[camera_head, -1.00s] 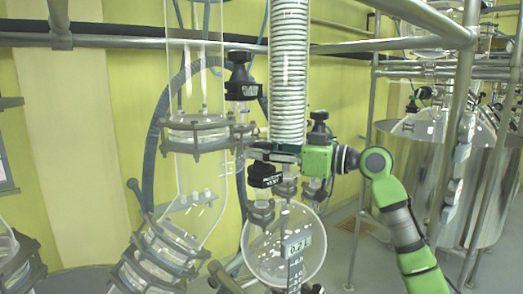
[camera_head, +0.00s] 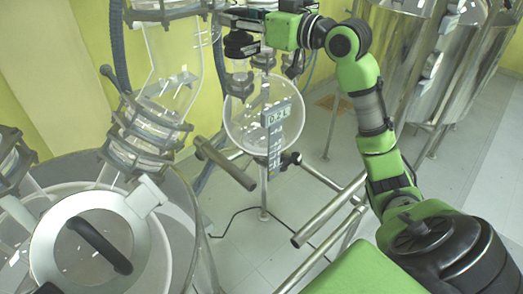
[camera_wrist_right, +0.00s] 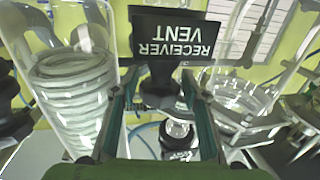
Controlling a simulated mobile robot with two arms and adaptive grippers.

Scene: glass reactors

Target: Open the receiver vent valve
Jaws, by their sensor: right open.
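The receiver vent valve has a black handle (camera_head: 241,45) above the round glass receiver flask (camera_head: 262,115). In the right wrist view its black label block (camera_wrist_right: 174,38) reads "RECEIVER VENT", upside down. My right gripper (camera_head: 240,14) is at the top of the head view, just above the handle. In the right wrist view its two fingers (camera_wrist_right: 164,98) stand apart on either side of the black stem below the label. I cannot tell whether either finger touches it. My left gripper is not in view.
A coiled glass condenser (camera_wrist_right: 75,95) stands close on the left in the wrist view. A second black-and-white labelled valve (camera_wrist_right: 179,140) sits below the fingers. Metal frame bars (camera_head: 330,208) cross the floor. A lidded glass vessel (camera_head: 95,240) is at the front left.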

